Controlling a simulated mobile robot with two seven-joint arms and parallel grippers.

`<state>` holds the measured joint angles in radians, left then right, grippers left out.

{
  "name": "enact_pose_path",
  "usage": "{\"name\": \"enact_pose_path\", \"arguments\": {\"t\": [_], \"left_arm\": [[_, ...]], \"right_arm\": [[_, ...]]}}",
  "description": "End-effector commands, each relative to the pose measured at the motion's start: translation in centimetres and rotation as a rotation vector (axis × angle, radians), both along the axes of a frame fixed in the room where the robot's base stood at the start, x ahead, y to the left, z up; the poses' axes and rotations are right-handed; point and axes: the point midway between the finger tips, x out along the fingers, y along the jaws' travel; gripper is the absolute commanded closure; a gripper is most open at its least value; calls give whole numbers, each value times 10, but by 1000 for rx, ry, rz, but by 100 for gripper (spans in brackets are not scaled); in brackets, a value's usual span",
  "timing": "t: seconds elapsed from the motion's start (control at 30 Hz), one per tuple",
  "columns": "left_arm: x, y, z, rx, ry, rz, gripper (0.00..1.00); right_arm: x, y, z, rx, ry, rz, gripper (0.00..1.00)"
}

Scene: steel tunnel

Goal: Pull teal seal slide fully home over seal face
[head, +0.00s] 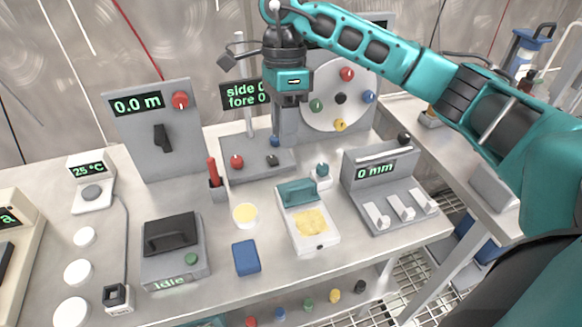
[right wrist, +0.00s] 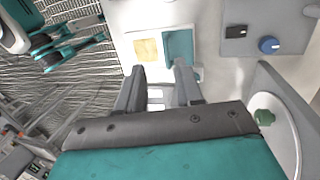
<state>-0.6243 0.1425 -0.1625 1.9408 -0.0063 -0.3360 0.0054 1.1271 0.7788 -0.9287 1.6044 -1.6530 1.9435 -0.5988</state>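The teal seal slide (head: 297,192) sits at the far end of a white block (head: 325,243) on the bench. The yellow seal face (head: 311,222) lies bare in front of it. In the right wrist view the teal slide (right wrist: 179,46) is beside the yellow face (right wrist: 147,48). My right gripper (head: 289,140) points down, above and behind the block, apart from the slide. Its two fingers (right wrist: 160,76) are spread in the right wrist view, with nothing between them. My left gripper does not show.
A small teal-knobbed piece (head: 321,174) stands just behind the block. A grey gauge reading 0 mm (head: 385,185) is to the right. The color-dotted disc (head: 330,88) stands behind my right gripper.

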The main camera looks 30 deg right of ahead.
Motion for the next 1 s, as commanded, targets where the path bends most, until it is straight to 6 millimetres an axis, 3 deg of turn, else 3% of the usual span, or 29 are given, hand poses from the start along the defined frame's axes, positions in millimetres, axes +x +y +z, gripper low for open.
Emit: {"name": "enact_pose_path", "arguments": {"t": [0.1,0.27,0.7,1.0], "left_arm": [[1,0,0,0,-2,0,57],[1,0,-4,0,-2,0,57],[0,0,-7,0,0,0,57],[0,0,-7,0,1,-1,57]], "right_arm": [[1,-20,8,-78,3,-3,64],[-2,-22,-3,-90,8,-3,64],[-18,-17,-85,-87,9,-3,64],[-23,-16,-115,-87,5,-4,64]]}}
